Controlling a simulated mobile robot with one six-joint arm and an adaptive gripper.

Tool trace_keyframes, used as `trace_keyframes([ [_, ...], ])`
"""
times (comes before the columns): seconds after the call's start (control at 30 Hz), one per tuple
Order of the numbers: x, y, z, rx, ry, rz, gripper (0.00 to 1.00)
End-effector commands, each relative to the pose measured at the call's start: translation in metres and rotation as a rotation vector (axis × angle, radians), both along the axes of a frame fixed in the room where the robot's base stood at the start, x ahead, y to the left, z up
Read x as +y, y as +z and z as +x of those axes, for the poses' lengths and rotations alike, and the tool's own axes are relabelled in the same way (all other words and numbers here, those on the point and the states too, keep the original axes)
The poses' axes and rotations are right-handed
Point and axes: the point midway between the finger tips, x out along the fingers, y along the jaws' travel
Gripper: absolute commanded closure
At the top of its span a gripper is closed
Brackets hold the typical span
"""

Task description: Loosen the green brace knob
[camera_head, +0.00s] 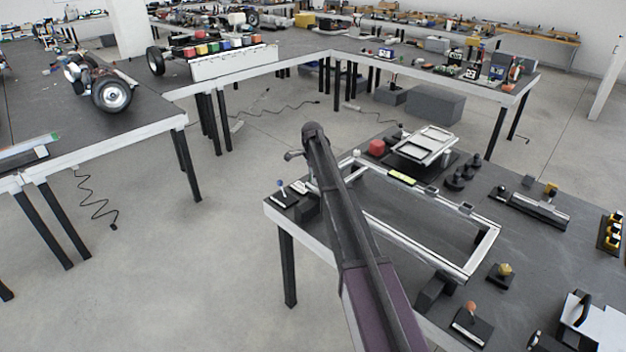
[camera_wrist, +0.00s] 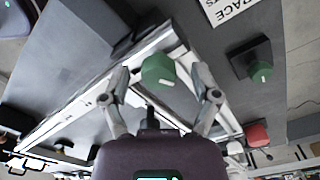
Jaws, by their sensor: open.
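In the wrist view, a round green knob (camera_wrist: 158,70) with a pale mark sits at the corner of a light metal frame (camera_wrist: 75,110). My gripper (camera_wrist: 160,78) is open, with one finger on each side of this knob; I cannot tell whether either finger touches it. A second green knob (camera_wrist: 261,70) with a white mark sits on a black block to the right, outside the fingers. In the head view the frame (camera_head: 485,250) lies on the dark table. My arm crosses it there, and no green knob can be made out.
A white printed label (camera_wrist: 232,8) lies near the second green knob. A red knob (camera_wrist: 257,135) is at the lower right of the wrist view. In the head view, a pale tray (camera_head: 425,145) and several black knobs (camera_head: 460,172) stand behind the frame.

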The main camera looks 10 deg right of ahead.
Motion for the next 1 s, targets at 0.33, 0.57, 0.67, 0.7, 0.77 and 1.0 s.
trace_keyframes([
  [0.33,-0.0001,-0.0008,0.0,0.0,0.0,0.0,0.21],
  [0.57,0.0,-0.0009,0.0001,0.0,0.0,0.0,0.86],
  [0.67,0.0001,-0.0009,0.0003,-0.001,0.0,0.0,1.0],
  [0.7,-0.0043,-0.0009,0.0004,-0.001,0.0,0.0,1.0],
  [0.77,-0.0022,-0.0009,0.0006,-0.001,0.001,0.0,1.0],
  [1.0,-0.0006,-0.0009,0.0011,-0.002,0.029,-0.002,1.0],
])
